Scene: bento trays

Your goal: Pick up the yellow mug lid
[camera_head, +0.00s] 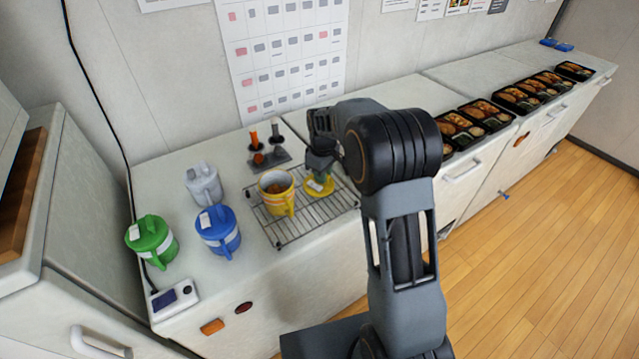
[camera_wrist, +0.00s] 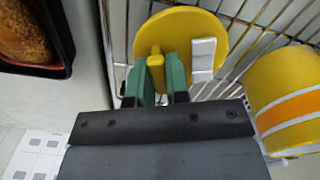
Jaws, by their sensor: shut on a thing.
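The yellow mug lid (camera_head: 318,187) is a round disc with an upright knob and a white label. It is at the right part of the wire rack in the head view. In the wrist view the lid (camera_wrist: 205,30) lies beyond my gripper (camera_wrist: 158,76), whose green fingers are shut on its knob. My gripper (camera_head: 319,172) comes from above the lid in the head view. I cannot tell whether the lid touches the rack. The open yellow mug (camera_head: 268,188), with a white and orange band, stands on the rack beside the lid, with brown contents.
The wire rack (camera_head: 283,241) lies on the white counter. Lidded blue (camera_head: 217,229), green (camera_head: 151,240) and white (camera_head: 203,183) mugs stand left of it. A grey holder (camera_head: 270,160) with upright pieces stands behind. Several black bento trays (camera_head: 517,98) line the counter at right.

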